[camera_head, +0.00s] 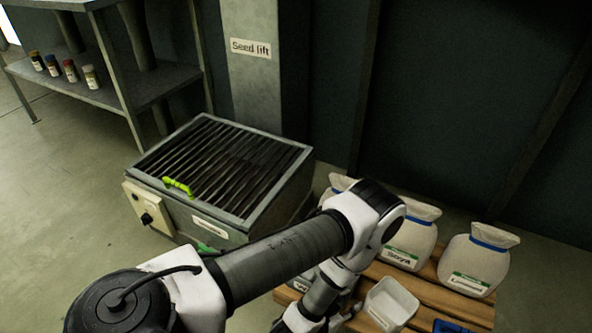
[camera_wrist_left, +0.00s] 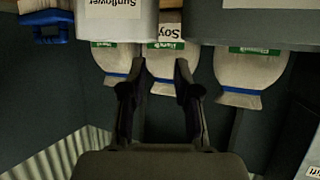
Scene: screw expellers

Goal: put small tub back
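A small pale tub (camera_head: 390,303) stands on the wooden pallet at the lower right of the head view. In the upside-down left wrist view a tub labelled Sunflower (camera_wrist_left: 115,22) shows at the top, with a grey container (camera_wrist_left: 250,22) to its right. A card reading Soy (camera_wrist_left: 170,30) shows between them; I cannot tell what it is fixed to. My left gripper (camera_wrist_left: 154,78) has its two dark fingers apart, with nothing gripped between them. In the head view its arm reaches over the pallet, and its fingers are not clearly seen. My right gripper is not in view.
Several white sacks with blue ties (camera_head: 476,262) stand along the pallet's (camera_head: 470,308) back edge. A blue item (camera_head: 450,327) lies at the bottom edge. A slatted metal box (camera_head: 225,160) with a green handle stands to the left. Small jars (camera_head: 70,70) stand on a shelf.

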